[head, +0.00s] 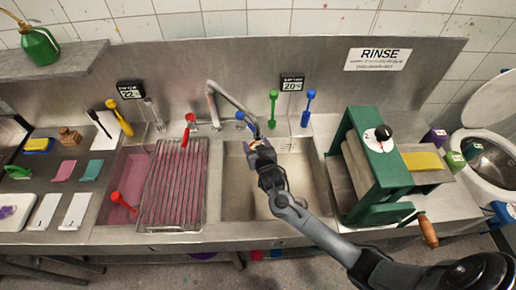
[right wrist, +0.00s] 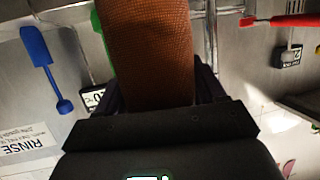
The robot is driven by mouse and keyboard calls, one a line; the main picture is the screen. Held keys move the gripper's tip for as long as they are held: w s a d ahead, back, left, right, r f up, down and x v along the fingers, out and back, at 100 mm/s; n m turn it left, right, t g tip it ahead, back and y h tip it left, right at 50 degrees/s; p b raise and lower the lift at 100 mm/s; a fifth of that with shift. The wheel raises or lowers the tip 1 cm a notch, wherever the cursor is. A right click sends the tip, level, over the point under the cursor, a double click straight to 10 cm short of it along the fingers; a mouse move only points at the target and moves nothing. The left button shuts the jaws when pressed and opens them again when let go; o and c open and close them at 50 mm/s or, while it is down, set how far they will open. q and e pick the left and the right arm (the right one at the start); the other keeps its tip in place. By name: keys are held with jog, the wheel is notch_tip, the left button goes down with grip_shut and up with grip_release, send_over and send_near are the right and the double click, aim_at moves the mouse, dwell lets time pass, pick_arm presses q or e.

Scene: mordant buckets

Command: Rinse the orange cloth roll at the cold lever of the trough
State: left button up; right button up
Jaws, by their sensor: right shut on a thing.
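My right gripper (head: 265,157) is shut on the orange cloth roll (right wrist: 150,50), which fills the space between its fingers in the right wrist view. In the head view the gripper is over the trough (head: 305,165), just under the end of the spout (head: 235,100); only a little of the roll shows there. The cold lever, blue (head: 240,119), stands behind and left of the gripper, apart from it. The red lever (head: 187,120) is further left and also shows in the right wrist view (right wrist: 290,20). I cannot make out any water running. My left gripper is not in view.
A wire rack (head: 172,180) lies left of the trough, beside a pink basin (head: 125,165). A green roller press (head: 370,165) with a wooden crank stands right of it.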

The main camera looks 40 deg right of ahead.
pick_arm(q)
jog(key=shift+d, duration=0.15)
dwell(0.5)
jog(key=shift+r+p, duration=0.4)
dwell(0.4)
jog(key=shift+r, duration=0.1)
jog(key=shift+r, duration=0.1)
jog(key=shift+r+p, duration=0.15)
jog(key=shift+p, duration=0.2)
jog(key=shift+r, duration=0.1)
dwell(0.5)
